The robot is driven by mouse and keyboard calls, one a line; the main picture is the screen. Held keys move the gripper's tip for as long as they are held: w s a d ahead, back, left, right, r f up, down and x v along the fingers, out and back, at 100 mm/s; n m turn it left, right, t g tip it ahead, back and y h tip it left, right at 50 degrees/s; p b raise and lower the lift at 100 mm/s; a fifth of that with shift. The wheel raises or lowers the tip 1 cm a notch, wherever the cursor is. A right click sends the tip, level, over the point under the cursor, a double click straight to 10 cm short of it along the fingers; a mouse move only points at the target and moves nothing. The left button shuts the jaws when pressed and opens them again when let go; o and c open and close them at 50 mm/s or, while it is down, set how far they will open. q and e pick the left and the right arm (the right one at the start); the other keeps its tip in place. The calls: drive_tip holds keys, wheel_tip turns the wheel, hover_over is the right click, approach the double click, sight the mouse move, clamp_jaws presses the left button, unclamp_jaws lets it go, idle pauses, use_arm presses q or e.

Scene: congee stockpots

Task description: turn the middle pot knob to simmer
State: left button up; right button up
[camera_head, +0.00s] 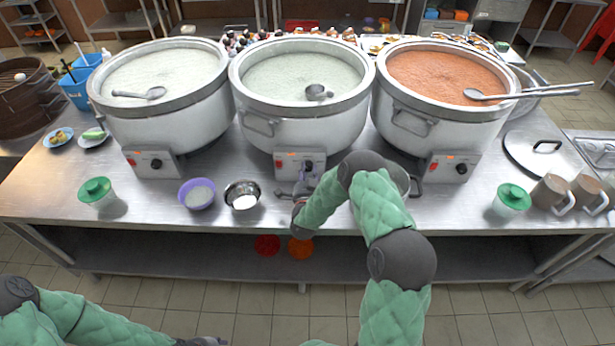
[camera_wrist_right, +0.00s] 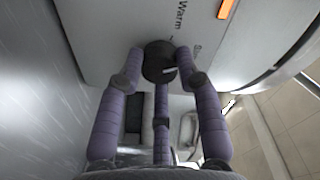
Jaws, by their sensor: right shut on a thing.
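The middle pot (camera_head: 255,100) is a wide steel stockpot of pale congee with a ladle in it. Its control panel (camera_head: 284,163) faces me. Its knob (camera_wrist_right: 160,58) is round and black with a pale pointer mark. The printed word "Warm" shows beside it, and another label is partly hidden. My right gripper (camera_head: 305,172) is at this panel. In the right wrist view, the purple fingers (camera_wrist_right: 159,78) are closed around the knob. My left gripper (camera_head: 205,341) is barely in view at the bottom edge, away from the pots, and its jaws cannot be made out.
The left pot (camera_head: 165,125) and right pot (camera_head: 445,125) stand on either side on the steel counter (camera_head: 340,215). A purple bowl (camera_head: 197,194) and steel bowl (camera_head: 242,195) sit left of my right gripper.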

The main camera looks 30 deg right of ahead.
drive_tip(key=m+b, duration=0.4)
drive_tip(key=m, duration=0.1)
idle(0.5)
drive_tip(key=o, duration=1.1)
drive_tip(key=shift+o, duration=0.2)
drive_tip(key=v, duration=1.2)
drive_tip(key=shift+d, duration=0.2)
